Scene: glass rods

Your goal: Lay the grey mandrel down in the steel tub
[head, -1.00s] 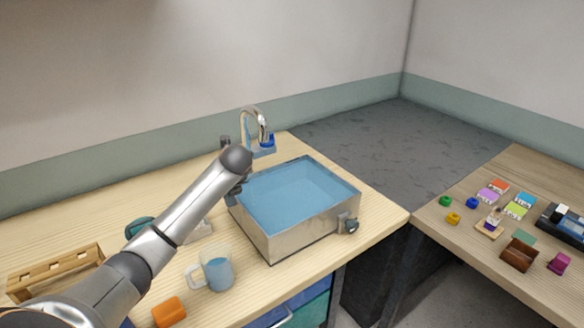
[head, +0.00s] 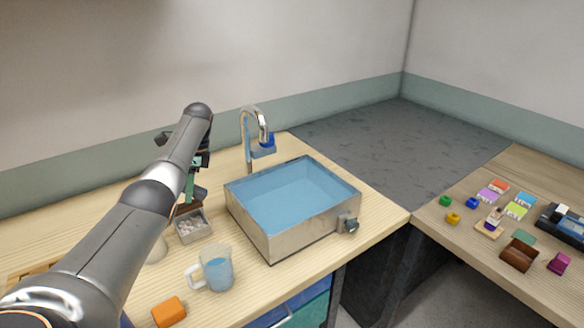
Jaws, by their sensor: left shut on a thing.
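The steel tub (head: 300,234) stands on the wooden counter and holds blue water. My left gripper (head: 194,172) is left of the tub, above a small grey tray (head: 188,239) with pale bits in it. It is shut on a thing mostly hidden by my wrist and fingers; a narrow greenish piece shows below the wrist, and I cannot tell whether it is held. I cannot make out the grey mandrel. My right gripper is not in view.
A chrome tap (head: 247,125) stands behind the tub, and a drain valve (head: 350,225) sticks out at its right. A clear jug (head: 219,275) of blue liquid and an orange block (head: 168,311) are in front. Several small items lie on the right table (head: 470,240).

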